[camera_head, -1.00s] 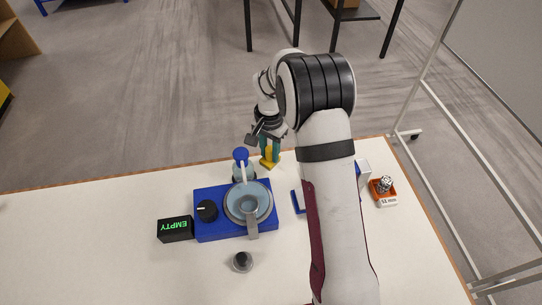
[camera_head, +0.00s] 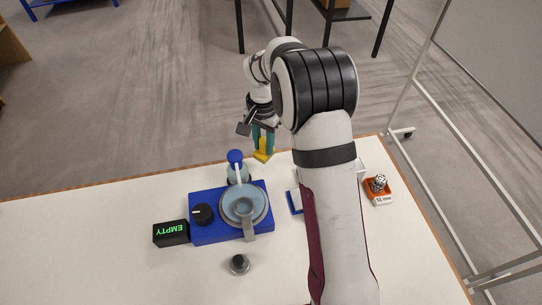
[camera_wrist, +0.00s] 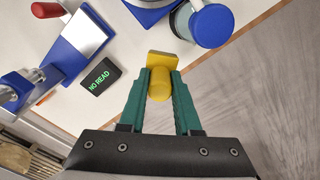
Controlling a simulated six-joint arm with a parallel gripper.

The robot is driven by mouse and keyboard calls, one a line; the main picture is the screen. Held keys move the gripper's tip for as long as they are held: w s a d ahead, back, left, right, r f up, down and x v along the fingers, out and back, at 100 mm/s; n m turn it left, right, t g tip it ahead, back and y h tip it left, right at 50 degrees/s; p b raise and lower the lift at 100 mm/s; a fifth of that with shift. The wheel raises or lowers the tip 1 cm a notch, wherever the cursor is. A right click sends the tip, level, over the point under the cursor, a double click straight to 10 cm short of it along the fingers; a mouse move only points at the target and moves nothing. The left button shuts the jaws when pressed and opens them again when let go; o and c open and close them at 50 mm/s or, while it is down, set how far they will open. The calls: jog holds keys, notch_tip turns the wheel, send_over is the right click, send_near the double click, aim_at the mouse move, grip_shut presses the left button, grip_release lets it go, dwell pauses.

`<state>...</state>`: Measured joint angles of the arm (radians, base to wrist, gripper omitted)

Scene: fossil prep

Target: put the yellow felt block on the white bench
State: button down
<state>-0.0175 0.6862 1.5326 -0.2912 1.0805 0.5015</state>
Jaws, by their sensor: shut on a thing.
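The yellow felt block (camera_head: 262,156) is held at the far edge of the white bench (camera_head: 80,245) in the head view. In the wrist view the yellow felt block (camera_wrist: 162,60) shows a flat plate and a rounded knob between green fingers. My gripper (camera_head: 263,140) is shut on it, fingers pointing down; the wrist view also shows my gripper (camera_wrist: 160,85). The block appears lifted above the bench edge, though its exact height is hard to judge. The white bench (camera_wrist: 130,40) also shows in the wrist view, with floor beyond its edge.
A blue device (camera_head: 205,233) with a grey dish and a blue-capped bottle (camera_head: 236,160) stand close to the block. A black "EMPTY" display (camera_head: 171,233) and a small dark-topped knob (camera_head: 239,264) are nearby. An orange tray (camera_head: 376,190) lies right. The bench's left is clear.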

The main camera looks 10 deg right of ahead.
jog(key=d+f+m, duration=0.1)
jog(key=f+m, duration=0.1)
jog(key=d+f+m, duration=0.1)
jog(key=f+m, duration=0.2)
jog(key=d+f+m, duration=0.1)
jog(key=f+m, duration=0.2)
jog(key=shift+d, duration=0.35)
jog(key=c, duration=0.6)
grip_release()
